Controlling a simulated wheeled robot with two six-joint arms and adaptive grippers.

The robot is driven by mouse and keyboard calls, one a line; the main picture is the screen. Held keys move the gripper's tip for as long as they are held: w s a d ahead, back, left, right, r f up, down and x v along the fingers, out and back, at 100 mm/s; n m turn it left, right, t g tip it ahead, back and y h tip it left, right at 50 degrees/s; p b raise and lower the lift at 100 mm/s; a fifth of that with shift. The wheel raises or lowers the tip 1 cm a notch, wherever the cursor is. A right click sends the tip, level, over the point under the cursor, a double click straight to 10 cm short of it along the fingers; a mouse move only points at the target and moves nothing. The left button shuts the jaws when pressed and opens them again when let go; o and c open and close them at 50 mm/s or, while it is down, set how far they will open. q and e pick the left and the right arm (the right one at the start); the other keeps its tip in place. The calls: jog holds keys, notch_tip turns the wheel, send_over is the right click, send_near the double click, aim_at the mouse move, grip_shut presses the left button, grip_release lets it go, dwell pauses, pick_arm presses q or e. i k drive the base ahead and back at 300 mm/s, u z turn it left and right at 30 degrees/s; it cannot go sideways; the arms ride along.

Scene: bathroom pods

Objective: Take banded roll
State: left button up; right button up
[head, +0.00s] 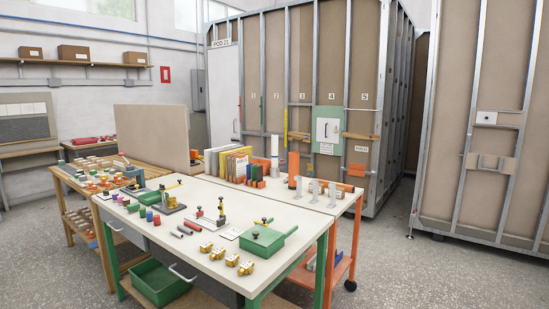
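Neither of my grippers shows in the head view. I cannot tell for certain which thing is the banded roll. A tall white upright cylinder (275,148) stands on the far part of the workbench, behind orange pieces, with its lower part partly hidden. An orange upright cylinder (293,166) stands to its right. Several short coloured cylinders, one of them blue (149,216), stand at the left of the near bench. Two small dark red cylinders (181,233) lie at its middle. Bands on these are too small to make out.
The white-topped workbench (205,262) also holds yellow-gold fittings (218,253) and a green box (262,241). A wooden table (82,168) with small parts adjoins at left. A pod wall (300,70) stands behind. Floor (410,275) at right is clear.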

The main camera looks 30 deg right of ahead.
aim_at(274, 138)
jog(key=z, duration=2.05)
jog(key=i, duration=7.75)
jog(key=u, duration=3.25)
jog(key=i, duration=1)
